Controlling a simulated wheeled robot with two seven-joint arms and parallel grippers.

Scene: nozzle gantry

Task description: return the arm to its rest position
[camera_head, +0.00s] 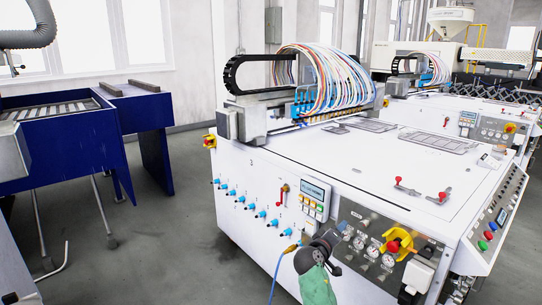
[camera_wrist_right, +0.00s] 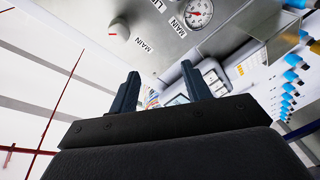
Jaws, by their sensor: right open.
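My right gripper (camera_head: 332,252) is dark, on a green wrist, low and right of centre in the head view. It is in front of the front face of the white gantry machine (camera_head: 340,180), near the left end of its grey gauge panel (camera_head: 362,228). In the right wrist view the two dark fingers of my right gripper (camera_wrist_right: 160,90) stand apart with nothing held between them. The grey panel, with a gauge (camera_wrist_right: 198,13) and "MAIN" labels, shows beyond the fingertips. My left gripper is not in view.
A yellow bracket with a red knob (camera_head: 398,243) sticks out from the panel, right of my right gripper. Blue fittings (camera_head: 250,207) line the front face to the left. A blue hose (camera_head: 275,277) hangs beside the gripper. Grey floor (camera_head: 180,240) lies open at left.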

